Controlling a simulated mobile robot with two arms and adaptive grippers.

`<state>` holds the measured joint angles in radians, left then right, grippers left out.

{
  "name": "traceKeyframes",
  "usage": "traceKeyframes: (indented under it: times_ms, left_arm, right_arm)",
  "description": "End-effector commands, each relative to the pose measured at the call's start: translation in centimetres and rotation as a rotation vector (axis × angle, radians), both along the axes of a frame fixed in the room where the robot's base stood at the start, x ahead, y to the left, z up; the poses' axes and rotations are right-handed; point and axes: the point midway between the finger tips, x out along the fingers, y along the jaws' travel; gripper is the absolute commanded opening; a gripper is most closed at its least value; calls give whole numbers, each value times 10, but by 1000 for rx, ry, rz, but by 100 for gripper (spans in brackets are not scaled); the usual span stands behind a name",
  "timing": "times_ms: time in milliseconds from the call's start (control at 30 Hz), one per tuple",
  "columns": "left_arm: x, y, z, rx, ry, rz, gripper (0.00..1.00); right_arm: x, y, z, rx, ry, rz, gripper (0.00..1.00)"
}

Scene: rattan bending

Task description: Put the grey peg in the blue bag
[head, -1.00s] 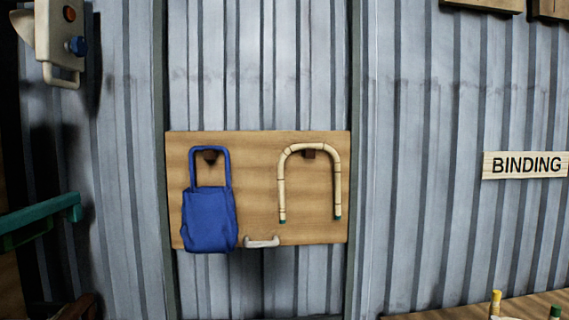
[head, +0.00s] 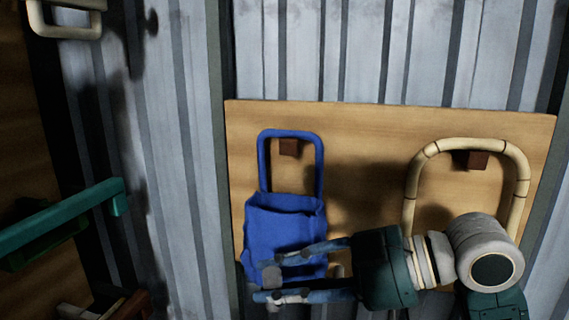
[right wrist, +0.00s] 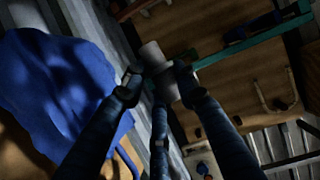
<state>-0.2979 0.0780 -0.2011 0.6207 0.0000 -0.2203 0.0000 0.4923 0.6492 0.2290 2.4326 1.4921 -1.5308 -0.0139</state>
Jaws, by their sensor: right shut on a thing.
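The blue bag (head: 282,226) hangs by its loop handle from a brown hook on the wooden board. Its top edge shows below the handle. My right gripper (head: 268,286) comes in from the right and lies in front of the bag's lower part. It is shut on the grey peg (head: 272,275), which is partly hidden by the fingers. In the right wrist view the grey peg (right wrist: 153,55) sits between the fingertips (right wrist: 158,78), and the blue bag (right wrist: 60,85) fills the left side, beside the fingers. My left gripper is not in view.
A bent rattan cane (head: 465,146) hangs from another hook on the wooden board (head: 365,125), partly behind my right arm. A green bar (head: 65,220) juts in at the left. Corrugated metal wall (head: 330,50) lies behind.

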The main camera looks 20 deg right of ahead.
Motion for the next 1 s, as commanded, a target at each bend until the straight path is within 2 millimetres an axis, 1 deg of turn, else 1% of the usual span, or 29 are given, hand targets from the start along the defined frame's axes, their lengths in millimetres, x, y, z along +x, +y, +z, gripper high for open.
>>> traceKeyframes:
  times_ms: [33,100,200,300,400,467,633,800,867,1000]
  left_arm:
    - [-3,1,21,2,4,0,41]
    - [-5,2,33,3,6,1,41]
    - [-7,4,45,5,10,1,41]
    - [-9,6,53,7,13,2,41]
    - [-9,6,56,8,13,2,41]
    - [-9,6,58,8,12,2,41]
    - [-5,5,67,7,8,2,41]
    - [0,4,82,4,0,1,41]
    - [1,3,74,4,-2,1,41]
    - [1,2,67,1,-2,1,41]
  right_arm:
    - [-3,2,42,-18,-16,-22,12]
    - [-8,4,75,-21,-8,-63,12]
    - [-14,4,108,-17,4,-121,12]
    - [-19,3,128,-6,15,-168,12]
    - [-22,2,138,5,24,-196,12]
    - [-22,2,141,9,28,-204,12]
    - [-16,-2,142,15,34,-207,12]
    - [-5,-12,140,15,36,-208,11]
    - [0,-15,134,15,30,-209,11]
    - [10,-23,131,14,29,-209,11]
